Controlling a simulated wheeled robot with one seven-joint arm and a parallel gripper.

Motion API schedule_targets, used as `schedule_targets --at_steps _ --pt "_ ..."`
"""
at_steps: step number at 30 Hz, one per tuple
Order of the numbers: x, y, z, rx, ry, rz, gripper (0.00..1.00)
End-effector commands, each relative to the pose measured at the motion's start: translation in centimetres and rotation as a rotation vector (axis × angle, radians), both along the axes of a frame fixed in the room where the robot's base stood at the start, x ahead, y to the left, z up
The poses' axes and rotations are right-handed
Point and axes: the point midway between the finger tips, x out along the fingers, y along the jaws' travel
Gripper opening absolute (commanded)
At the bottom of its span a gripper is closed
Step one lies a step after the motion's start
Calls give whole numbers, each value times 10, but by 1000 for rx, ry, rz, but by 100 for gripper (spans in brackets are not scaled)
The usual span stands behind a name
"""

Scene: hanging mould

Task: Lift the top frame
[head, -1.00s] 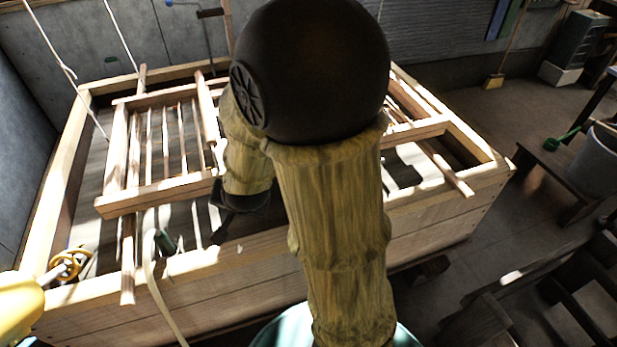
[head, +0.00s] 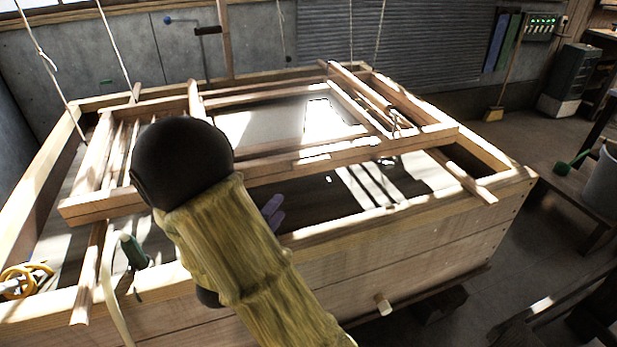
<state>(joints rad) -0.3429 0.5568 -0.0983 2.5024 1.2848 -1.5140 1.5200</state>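The top frame (head: 349,153) is a pale wooden rectangle with crossbars, lying over the large wooden vat (head: 420,235). Its front rail runs from the left, behind my arm, to the right. Ropes hang down around it; I cannot tell where each one is tied, or whether the frame rests on the rails below. My arm crosses in front of its left part. A small purple shape (head: 272,212) shows just right of my arm, below the front rail; it may be part of my gripper, but its opening and any contact are hidden.
Wooden rails cross the vat at left (head: 89,275) and right (head: 462,175). A green cylinder (head: 132,250) and a yellow coil (head: 22,277) are at the vat's front left. A grey bucket (head: 606,185) stands at far right. The floor right of the vat is partly clear.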

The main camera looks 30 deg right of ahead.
Motion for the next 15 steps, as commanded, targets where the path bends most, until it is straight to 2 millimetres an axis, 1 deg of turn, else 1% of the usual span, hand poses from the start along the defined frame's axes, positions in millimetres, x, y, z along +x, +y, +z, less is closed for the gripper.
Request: schedule_targets --at_steps 8,11,15 --pt "1 -2 1 2 2 0 38" --pt "4 -8 1 2 2 -2 38" --pt "13 -24 2 2 3 -4 38"
